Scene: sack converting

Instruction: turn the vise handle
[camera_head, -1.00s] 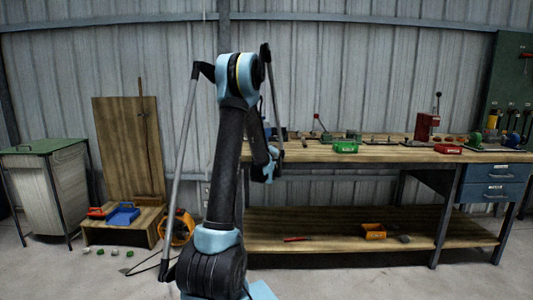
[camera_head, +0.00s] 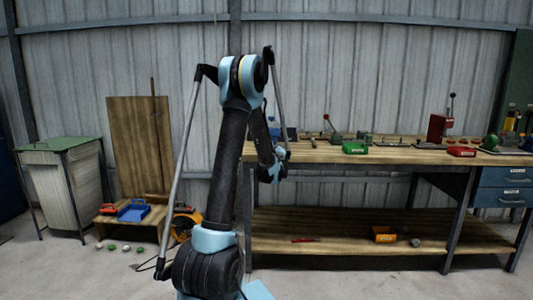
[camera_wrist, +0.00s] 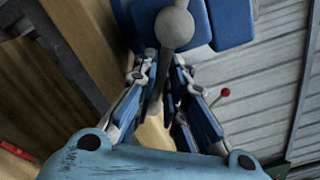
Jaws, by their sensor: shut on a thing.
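The blue vise (camera_wrist: 220,22) fills the top of the wrist view. Its grey handle (camera_wrist: 174,28), with a rounded end, points toward the camera. My gripper (camera_wrist: 162,66) has its two fingers on either side of the handle bar and is shut on it. The exact contact at the fingertips is partly hidden.
The bench top carries a green bin (camera_head: 355,149), a red bin (camera_head: 462,152) and a red press (camera_head: 437,128). A lower shelf (camera_head: 340,228) holds an orange bin (camera_head: 384,234). A green-topped cabinet (camera_head: 62,180) stands at the left. Open floor lies in front.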

